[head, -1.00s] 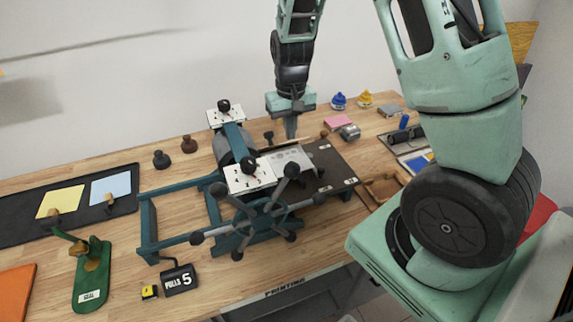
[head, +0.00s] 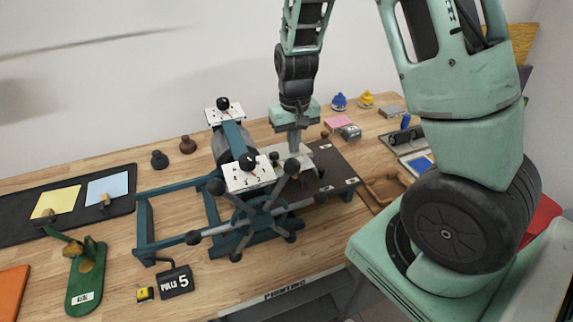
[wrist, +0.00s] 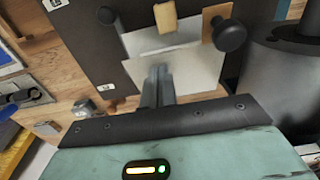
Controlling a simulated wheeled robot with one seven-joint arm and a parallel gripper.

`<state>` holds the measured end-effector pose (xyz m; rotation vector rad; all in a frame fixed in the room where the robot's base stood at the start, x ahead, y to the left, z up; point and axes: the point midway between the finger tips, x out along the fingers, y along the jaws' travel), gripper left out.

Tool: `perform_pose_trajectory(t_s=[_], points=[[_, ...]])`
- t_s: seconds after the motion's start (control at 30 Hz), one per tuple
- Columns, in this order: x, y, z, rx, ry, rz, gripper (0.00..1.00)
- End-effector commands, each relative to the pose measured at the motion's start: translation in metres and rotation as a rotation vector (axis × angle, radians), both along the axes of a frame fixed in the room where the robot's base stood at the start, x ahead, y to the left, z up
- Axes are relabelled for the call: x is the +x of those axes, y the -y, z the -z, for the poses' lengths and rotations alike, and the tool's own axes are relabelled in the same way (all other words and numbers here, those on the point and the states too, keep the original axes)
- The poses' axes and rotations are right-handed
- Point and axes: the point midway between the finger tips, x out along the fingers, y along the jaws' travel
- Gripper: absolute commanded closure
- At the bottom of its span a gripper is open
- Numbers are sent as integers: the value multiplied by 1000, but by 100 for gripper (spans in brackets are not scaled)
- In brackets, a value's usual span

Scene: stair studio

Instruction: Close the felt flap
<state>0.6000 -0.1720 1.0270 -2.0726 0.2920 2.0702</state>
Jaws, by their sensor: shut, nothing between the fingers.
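The pale grey felt flap (wrist: 190,72) lies over the dark press bed (wrist: 92,62) in the wrist view. It also shows beside the roller in the head view (head: 302,160), partly hidden by my gripper. I cannot tell whether it lies fully flat. My gripper (wrist: 158,72) is shut and empty, with its fingertips over or against the flap; contact is unclear. In the head view my gripper (head: 294,150) points down just behind the star wheel (head: 258,212). A tan tab (wrist: 163,18) and a black knob (wrist: 230,33) are near the flap's far edge.
The press roller (wrist: 280,70) stands close on the right in the wrist view. White scale blocks (head: 248,175) with black knobs stand by the roller. A wooden frame (head: 385,188) lies beyond the bed.

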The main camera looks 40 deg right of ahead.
Motion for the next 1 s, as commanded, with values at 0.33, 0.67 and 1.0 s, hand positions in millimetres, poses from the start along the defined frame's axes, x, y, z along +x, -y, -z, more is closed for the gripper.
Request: perform_pose_trajectory(t_s=[0.33,0.67,1.0], points=[[-6,-2,13,1,-2,0,100],[-9,-2,26,0,-1,0,100],[-12,-3,34,1,-9,0,100]])
